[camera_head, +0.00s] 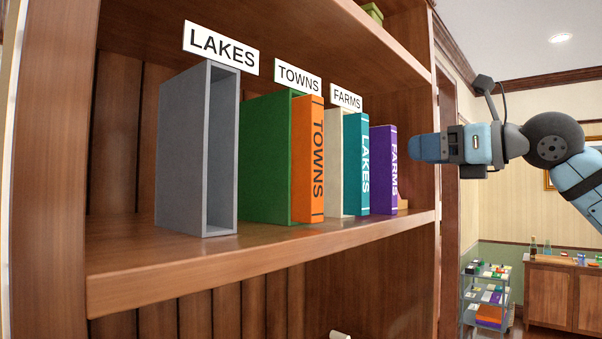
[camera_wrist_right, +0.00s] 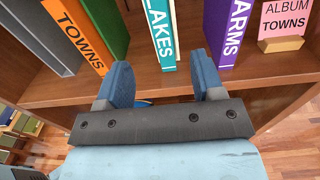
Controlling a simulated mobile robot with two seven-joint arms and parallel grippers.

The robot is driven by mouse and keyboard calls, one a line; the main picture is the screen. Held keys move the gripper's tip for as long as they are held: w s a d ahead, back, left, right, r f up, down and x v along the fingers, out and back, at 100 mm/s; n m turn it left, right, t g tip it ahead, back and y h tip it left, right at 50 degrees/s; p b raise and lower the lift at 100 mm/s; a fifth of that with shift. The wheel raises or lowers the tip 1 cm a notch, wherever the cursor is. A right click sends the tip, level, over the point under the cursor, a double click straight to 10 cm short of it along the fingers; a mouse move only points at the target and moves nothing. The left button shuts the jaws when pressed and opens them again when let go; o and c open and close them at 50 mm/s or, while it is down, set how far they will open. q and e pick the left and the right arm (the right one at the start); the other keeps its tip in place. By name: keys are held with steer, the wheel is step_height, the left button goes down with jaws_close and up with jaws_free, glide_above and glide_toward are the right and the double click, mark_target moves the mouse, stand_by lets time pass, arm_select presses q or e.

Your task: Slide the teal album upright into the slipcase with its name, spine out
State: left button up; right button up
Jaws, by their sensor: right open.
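The teal album (camera_head: 357,165) marked LAKES stands upright, spine outward, at the cream slipcase (camera_head: 334,150) under the FARMS sign; I cannot tell whether it is partly inside it. Its spine also shows in the right wrist view (camera_wrist_right: 161,35). The grey slipcase (camera_head: 182,150) under the LAKES sign (camera_head: 221,48) stands at the left with its narrow open side outward and looks empty. My right gripper (camera_head: 418,148) is open and empty, outside the shelf. In the right wrist view its fingers (camera_wrist_right: 163,78) lie in front of the teal spine, apart from it. My left gripper is not in view.
An orange TOWNS album (camera_head: 308,160) sits at the green slipcase (camera_head: 262,155). A purple FARMS album (camera_head: 383,170) stands right of the teal one. A pink "ALBUM TOWNS" card (camera_wrist_right: 283,22) is further right. The shelf board (camera_head: 150,265) is clear in front; an upper board lies above.

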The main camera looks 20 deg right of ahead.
mark_target(366, 149)
steer(key=p+x, duration=0.1)
steer(key=x, duration=0.3)
steer(key=r+p+x, duration=0.1)
steer(key=x, duration=0.2)
steer(key=shift+d+p, duration=0.1)
steer(key=shift+p, duration=0.25)
steer(key=shift+w+a, duration=0.25)
steer(key=shift+w, duration=0.15)
steer(key=p+x, duration=0.3)
steer(key=x, duration=0.1)
steer(key=shift+w+a, duration=0.15)
steer(key=shift+a, duration=0.1)
steer(key=shift+w+a, duration=0.15)
steer(key=shift+w, duration=0.05)
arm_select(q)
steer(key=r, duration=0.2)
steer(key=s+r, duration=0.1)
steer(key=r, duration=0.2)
arm_select(e)
steer(key=shift+s, duration=0.1)
steer(key=shift+c, duration=1.1)
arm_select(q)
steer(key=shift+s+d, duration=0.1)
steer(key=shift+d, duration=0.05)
arm_select(e)
jaws_close()
